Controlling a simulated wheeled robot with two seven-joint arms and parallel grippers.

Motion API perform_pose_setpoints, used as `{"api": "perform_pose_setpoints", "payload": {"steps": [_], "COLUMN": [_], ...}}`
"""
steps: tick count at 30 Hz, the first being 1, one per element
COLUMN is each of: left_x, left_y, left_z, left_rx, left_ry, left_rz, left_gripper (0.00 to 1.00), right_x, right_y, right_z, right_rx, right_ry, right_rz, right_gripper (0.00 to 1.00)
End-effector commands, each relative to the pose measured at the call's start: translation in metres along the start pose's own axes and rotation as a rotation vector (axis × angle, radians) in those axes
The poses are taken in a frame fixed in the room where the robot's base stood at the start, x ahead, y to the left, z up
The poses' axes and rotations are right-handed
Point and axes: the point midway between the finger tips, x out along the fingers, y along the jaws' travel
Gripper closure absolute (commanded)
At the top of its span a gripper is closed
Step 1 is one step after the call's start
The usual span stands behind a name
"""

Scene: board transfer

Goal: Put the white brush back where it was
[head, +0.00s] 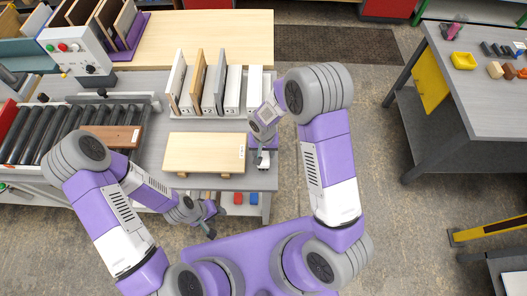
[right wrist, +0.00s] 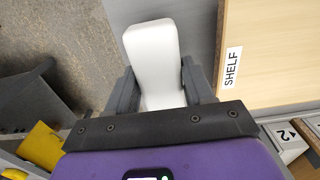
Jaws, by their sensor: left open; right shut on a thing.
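The white brush (right wrist: 152,45) sits between the two dark fingers of my right gripper (right wrist: 160,88) in the right wrist view. My right gripper (head: 262,160) is shut on it. In the head view this gripper is just right of the pale board's end, near the grey table's right edge, and the brush shows only as a small white patch. My left gripper (head: 208,222) is open and empty, low in front of the table's front edge.
A pale wooden board (head: 200,150) with a SHELF label lies on the grey table. Behind it, several upright boards (head: 208,88) stand in a rack. A brown board (head: 115,135) lies on the roller conveyor (head: 75,118) at left. A grey bench (head: 480,110) stands at right. Floor lies between.

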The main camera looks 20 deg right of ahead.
Motion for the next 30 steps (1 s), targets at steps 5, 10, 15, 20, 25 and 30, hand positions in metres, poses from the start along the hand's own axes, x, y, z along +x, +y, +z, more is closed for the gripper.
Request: {"api": "perform_pose_setpoints", "payload": {"steps": [5,10,15,20,25,30], "left_x": [0.0,0.002,0.003,0.003,0.003,-0.001], "left_y": [0.0,-0.001,-0.001,-0.001,-0.001,0.0], "left_z": [0.0,0.0,0.0,0.0,0.0,0.0], "left_rx": [0.0,0.0,0.0,0.0,0.0,0.0], "left_ry": [0.0,0.001,0.0,0.001,0.001,0.001], "left_rz": [0.0,0.0,0.0,0.0,0.0,0.0], "left_gripper": [0.57,0.57,0.57,0.57,0.57,0.57], "right_x": [0.004,0.007,0.007,0.007,0.007,-0.003], "right_y": [0.0,0.0,0.0,0.0,0.0,-0.001], "right_z": [-0.001,-0.001,0.0,0.0,0.0,-0.001], "right_rx": [0.0,0.0,-0.001,-0.001,-0.001,0.0], "right_ry": [0.002,0.002,0.001,0.001,0.001,0.004], "right_rz": [-0.002,-0.001,-0.001,-0.001,-0.001,-0.003], "right_gripper": [0.76,0.76,0.32,0.22,0.22,0.22]}}
